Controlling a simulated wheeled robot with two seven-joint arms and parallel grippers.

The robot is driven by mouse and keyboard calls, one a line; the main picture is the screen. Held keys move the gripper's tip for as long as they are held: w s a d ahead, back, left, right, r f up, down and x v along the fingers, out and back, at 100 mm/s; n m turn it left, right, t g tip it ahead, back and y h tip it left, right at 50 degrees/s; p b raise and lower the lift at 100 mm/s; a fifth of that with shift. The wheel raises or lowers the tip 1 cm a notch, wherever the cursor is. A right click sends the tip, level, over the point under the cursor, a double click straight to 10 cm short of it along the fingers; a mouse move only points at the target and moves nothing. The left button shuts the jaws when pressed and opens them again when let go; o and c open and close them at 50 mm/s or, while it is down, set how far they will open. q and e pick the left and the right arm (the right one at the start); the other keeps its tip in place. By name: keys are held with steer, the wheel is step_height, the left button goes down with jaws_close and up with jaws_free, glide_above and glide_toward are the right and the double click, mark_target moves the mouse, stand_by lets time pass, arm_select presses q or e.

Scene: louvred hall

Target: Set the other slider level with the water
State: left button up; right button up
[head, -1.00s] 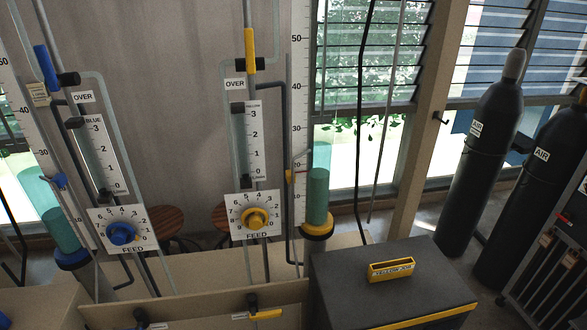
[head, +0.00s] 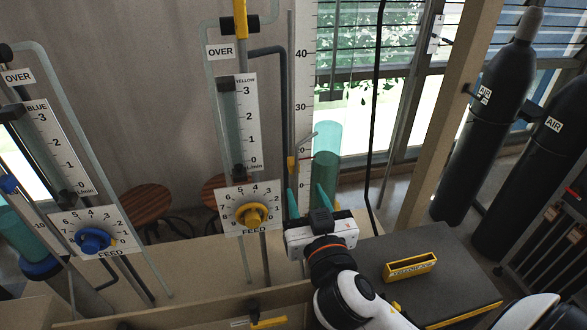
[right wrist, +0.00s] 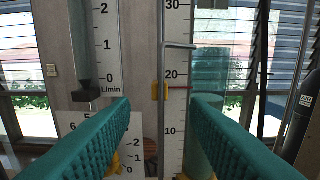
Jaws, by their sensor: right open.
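The yellow slider (head: 291,165) sits on the tall white scale (head: 302,75) beside the yellow station's tube; in the right wrist view the slider (right wrist: 160,91) is between the 10 and 20 marks. The tube holds teal water (head: 325,172), partly hidden by a finger in the right wrist view. The blue slider (head: 8,183) is at the far left, by another teal water column (head: 18,235). My right gripper (head: 308,193) is open and empty, in front of the yellow scale. In its wrist view the slider shows between the teal fingertips (right wrist: 160,101). My left gripper is not in view.
A yellow feed dial (head: 251,214) and a blue feed dial (head: 93,240) are left of my right gripper. A dark box top (head: 450,270) with a yellow holder (head: 410,266) lies to the right. Black air cylinders (head: 485,110) stand behind it. A thin hooked rod (right wrist: 163,50) runs along the scale.

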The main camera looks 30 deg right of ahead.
mark_target(295, 170)
steer(key=x, duration=0.8)
steer(key=shift+f, duration=0.15)
steer(key=shift+w+d, duration=0.1)
steer(key=shift+w, duration=0.3)
jaws_close()
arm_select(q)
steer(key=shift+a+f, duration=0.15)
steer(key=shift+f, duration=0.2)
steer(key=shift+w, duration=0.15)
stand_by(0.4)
